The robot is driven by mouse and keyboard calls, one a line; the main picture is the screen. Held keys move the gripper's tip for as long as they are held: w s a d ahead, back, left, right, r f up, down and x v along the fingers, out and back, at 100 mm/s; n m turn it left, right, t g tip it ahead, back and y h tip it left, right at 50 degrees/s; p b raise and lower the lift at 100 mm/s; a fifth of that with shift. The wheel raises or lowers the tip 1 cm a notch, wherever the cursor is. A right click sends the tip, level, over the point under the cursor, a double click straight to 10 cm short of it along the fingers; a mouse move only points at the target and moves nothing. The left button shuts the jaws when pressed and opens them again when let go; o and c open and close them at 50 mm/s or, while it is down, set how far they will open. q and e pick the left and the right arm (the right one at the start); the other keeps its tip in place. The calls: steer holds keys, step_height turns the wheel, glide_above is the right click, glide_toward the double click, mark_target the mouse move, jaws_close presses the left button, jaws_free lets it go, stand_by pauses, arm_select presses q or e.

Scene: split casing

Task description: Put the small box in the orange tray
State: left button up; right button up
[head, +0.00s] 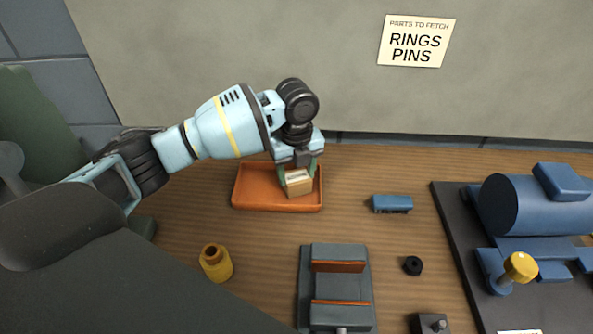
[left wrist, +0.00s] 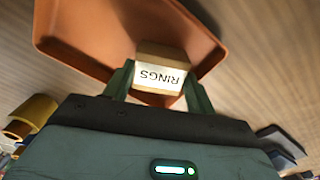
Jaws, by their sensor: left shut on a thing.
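The small box (head: 299,187) is tan cardboard with a white label. In the left wrist view the label on the box (left wrist: 161,77) reads RINGS. My left gripper (head: 297,174) is shut on the box, with one green finger on each side. The orange tray (head: 252,203) lies on the wooden bench below the wall. The box is over or inside the right part of the tray; I cannot tell whether it touches the tray floor. The tray (left wrist: 80,57) also shows behind the box in the left wrist view. My right gripper is not in view.
A blue block (head: 392,204) lies right of the tray. A yellow bottle (head: 216,263), a grey vise-like fixture (head: 340,285) and a black ring (head: 413,265) are nearer. A blue machine (head: 535,215) stands on a dark mat at right. A sign on the wall reads RINGS, PINS.

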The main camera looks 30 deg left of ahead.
mark_target(296, 176)
arm_select(q)
steer(key=shift+f, duration=0.1)
steer(key=o, duration=1.1)
steer(key=shift+o, duration=0.2)
step_height(296, 176, up, 12)
steer(key=shift+p, duration=0.3)
